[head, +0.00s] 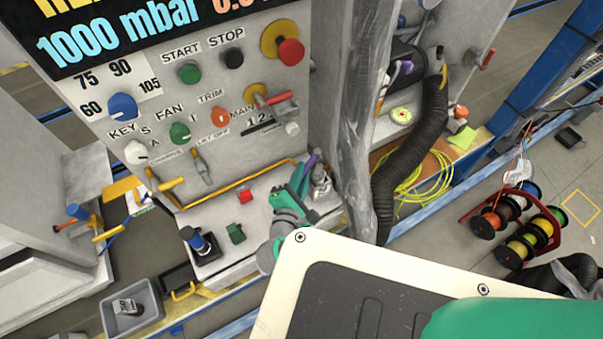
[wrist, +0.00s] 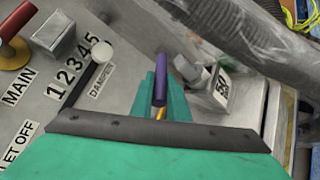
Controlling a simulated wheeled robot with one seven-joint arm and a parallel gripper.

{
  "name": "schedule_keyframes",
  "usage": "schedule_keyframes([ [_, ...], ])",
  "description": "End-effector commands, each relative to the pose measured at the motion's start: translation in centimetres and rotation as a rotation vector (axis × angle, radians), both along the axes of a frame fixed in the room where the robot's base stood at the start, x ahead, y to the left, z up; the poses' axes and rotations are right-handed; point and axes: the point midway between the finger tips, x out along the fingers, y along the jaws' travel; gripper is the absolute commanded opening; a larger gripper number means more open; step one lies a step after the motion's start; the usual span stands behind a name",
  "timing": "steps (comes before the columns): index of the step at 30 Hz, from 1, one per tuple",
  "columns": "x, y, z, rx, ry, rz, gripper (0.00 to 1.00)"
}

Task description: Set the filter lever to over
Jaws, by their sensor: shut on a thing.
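A lever with a purple grip (wrist: 160,80) stands at the right end of the panel in the wrist view, between the green fingers of my gripper (wrist: 160,93). The gripper is shut on it. In the head view the purple grip (head: 309,160) shows just past the green gripper (head: 297,187), low beside the grey column. I take it for the filter lever, but no filter label or "over" mark is readable. The lever's base is mostly hidden by the fingers.
The damper slider (wrist: 102,54) with its numbered scale and the red MAIN handle (head: 281,103) sit left of the gripper. A thick grey pipe (head: 358,120) stands close on the right. A black ribbed hose (head: 410,140) hangs beyond it. A red button (head: 244,196) sits on the ledge.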

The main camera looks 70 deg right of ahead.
Motion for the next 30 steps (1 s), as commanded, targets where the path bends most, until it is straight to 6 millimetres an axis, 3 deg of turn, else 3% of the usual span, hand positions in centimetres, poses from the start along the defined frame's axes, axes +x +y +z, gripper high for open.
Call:
schedule_keyframes([
  [1, 0.0, 0.0, -0.1, 0.002, 0.002, -0.001, 0.22],
  [3, 0.0, 0.0, -0.1, 0.002, 0.001, -0.001, 0.33],
  [14, 0.0, 0.4, 0.1, 0.0, 0.002, 0.0, 0.33],
  [30, -0.7, 8.9, 2.0, 0.002, 0.002, 0.002, 0.33],
])
